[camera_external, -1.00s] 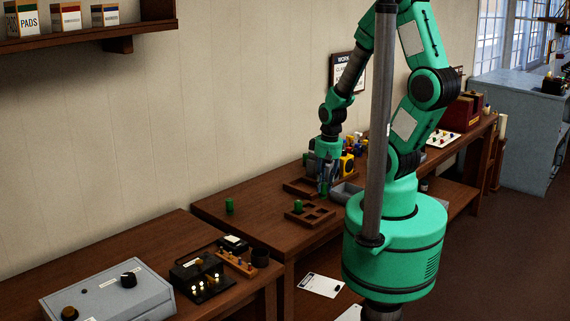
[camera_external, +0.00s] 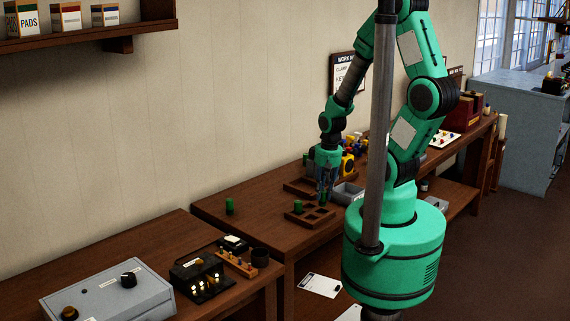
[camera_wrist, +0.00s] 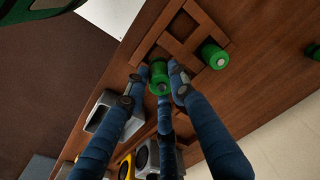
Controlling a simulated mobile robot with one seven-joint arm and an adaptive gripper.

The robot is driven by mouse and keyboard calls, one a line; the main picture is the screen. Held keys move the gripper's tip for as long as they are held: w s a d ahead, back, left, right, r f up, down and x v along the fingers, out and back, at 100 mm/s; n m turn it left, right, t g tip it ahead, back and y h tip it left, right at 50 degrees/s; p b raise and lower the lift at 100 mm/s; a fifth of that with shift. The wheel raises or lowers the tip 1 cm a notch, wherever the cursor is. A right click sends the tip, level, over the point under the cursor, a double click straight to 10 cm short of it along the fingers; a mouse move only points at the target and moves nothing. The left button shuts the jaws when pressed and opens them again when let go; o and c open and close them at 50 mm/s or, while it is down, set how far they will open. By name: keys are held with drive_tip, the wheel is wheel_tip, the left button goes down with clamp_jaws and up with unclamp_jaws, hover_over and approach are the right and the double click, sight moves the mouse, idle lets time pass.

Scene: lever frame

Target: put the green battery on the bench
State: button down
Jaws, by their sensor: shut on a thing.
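My gripper (camera_external: 326,197) is low over the bench (camera_external: 262,199), at the far right side of a wooden compartment tray (camera_external: 318,221). In the wrist view its blue fingers (camera_wrist: 160,78) are shut around a green battery (camera_wrist: 159,74), which appears over or beside the tray's edge; its exact height is unclear. In the external view the held battery is mostly hidden by the fingers. A second green battery (camera_external: 298,206) stands at the tray's left corner, also seen in the wrist view (camera_wrist: 214,57). A third green battery (camera_external: 229,206) stands upright on the bare bench to the left.
A grey bin (camera_external: 347,192) and another wooden tray (camera_external: 300,187) are close to my gripper. A yellow-and-black device (camera_external: 347,164) stands behind. The bench around the left battery is clear. A nearer bench holds a grey box (camera_external: 108,296) and a black device (camera_external: 202,279).

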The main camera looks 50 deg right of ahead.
drive_tip(key=shift+f+b, duration=1.35)
drive_tip(key=shift+f, duration=0.45)
drive_tip(key=shift+f, duration=0.25)
drive_tip(key=c, duration=1.4)
unclamp_jaws()
drive_tip(key=r, duration=0.8)
drive_tip(key=s+r, duration=0.1)
drive_tip(key=r, duration=0.3)
drive_tip(key=shift+s, duration=0.1)
wheel_tip(320, 180, up, 11)
drive_tip(key=n+t, duration=0.1)
drive_tip(key=t, duration=0.1)
hover_over(323, 200)
drive_tip(key=w, duration=0.2)
drive_tip(key=a+r+t, duration=0.1)
drive_tip(key=r, duration=0.3)
drive_tip(key=s+r, duration=0.1)
drive_tip(key=r, duration=0.3)
drive_tip(key=s+a+r+n+t, duration=0.1)
drive_tip(key=r, duration=0.3)
drive_tip(key=shift+a+r+t, duration=0.2)
drive_tip(key=shift+a+t, duration=0.1)
drive_tip(key=shift+a, duration=0.05)
